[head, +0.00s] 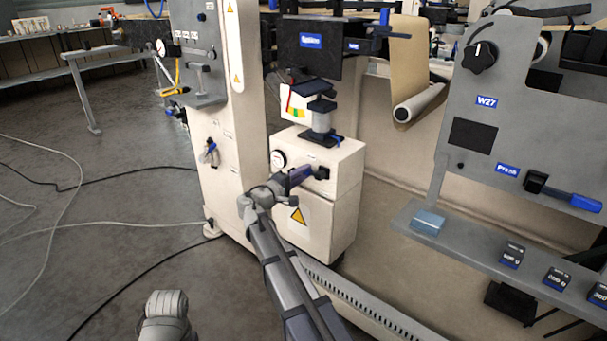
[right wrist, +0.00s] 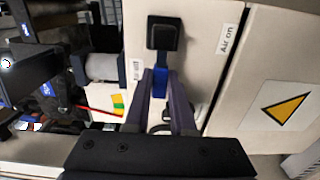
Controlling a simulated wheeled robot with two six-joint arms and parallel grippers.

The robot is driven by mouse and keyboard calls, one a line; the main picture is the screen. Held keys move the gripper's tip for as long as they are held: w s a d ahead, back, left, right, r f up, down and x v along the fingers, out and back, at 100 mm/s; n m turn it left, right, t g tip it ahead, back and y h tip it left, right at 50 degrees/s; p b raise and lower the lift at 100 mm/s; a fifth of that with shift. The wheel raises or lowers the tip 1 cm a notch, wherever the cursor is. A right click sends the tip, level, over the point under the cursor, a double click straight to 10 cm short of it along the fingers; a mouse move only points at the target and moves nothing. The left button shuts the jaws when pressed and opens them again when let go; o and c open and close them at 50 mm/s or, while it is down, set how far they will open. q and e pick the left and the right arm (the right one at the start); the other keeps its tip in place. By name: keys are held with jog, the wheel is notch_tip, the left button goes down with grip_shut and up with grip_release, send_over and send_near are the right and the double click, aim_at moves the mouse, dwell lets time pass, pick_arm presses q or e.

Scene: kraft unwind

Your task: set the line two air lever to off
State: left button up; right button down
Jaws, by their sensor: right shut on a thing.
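The air lever has a black square pivot block (head: 322,173) on the front of a cream machine box, and the block also shows in the right wrist view (right wrist: 164,33). Its blue handle (right wrist: 160,84) comes from the block toward my right gripper. My right gripper (head: 303,174) is shut on this handle, with one finger on each side in the right wrist view (right wrist: 160,76). In that view an "Air off" label (right wrist: 136,70) is left of the lever and an "Air on" label (right wrist: 228,40) is right of it. My left gripper is out of view.
A round gauge (head: 278,159) is left of the lever. A yellow warning triangle (head: 297,215) is below it. A grey panel (head: 478,100) with a dial and a "Press" lever (head: 570,196) stands at right. Cables lie on open floor (head: 100,230) at left.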

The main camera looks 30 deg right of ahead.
jog(key=c, duration=0.8)
grip_release()
jog(key=shift+o, duration=0.2)
jog(key=v, duration=0.7)
jog(key=shift+s+a, duration=0.15)
jog(key=shift+a, duration=0.2)
